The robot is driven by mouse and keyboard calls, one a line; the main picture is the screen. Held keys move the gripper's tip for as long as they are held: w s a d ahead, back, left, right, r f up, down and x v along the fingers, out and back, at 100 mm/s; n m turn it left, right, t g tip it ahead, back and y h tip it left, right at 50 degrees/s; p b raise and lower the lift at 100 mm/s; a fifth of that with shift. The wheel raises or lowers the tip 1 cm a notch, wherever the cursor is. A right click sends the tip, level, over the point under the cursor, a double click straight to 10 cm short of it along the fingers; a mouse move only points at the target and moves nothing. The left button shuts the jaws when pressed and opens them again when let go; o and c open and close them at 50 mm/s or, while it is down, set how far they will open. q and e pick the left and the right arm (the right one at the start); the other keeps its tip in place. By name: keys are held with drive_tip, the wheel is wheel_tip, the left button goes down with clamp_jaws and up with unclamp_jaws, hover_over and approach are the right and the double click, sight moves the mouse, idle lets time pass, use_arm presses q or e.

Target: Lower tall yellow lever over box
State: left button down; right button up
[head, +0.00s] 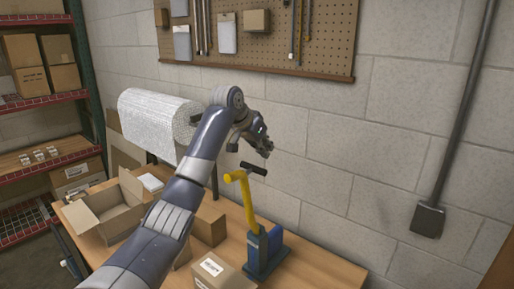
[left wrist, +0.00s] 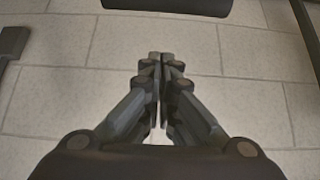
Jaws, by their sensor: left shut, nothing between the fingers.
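The tall yellow lever (head: 246,200) stands nearly upright on a blue press-like base (head: 265,248) on the wooden table in the head view. A dark bar-like piece (left wrist: 165,6) shows at that view's top edge. The right gripper is not in view.
An open cardboard box (head: 105,212) stands on the table's left. Closed boxes (head: 217,275) lie near the lever's base. A bubble-wrap roll (head: 160,123) is behind my left arm. A pegboard (head: 310,40) hangs above. The table's right front (head: 325,268) is clear.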

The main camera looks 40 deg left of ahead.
use_arm(q)
drive_tip(key=s, duration=0.2)
drive_tip(key=s+f+p, duration=0.1)
drive_tip(key=shift+s+a, duration=0.2)
drive_tip(key=shift+s, duration=0.2)
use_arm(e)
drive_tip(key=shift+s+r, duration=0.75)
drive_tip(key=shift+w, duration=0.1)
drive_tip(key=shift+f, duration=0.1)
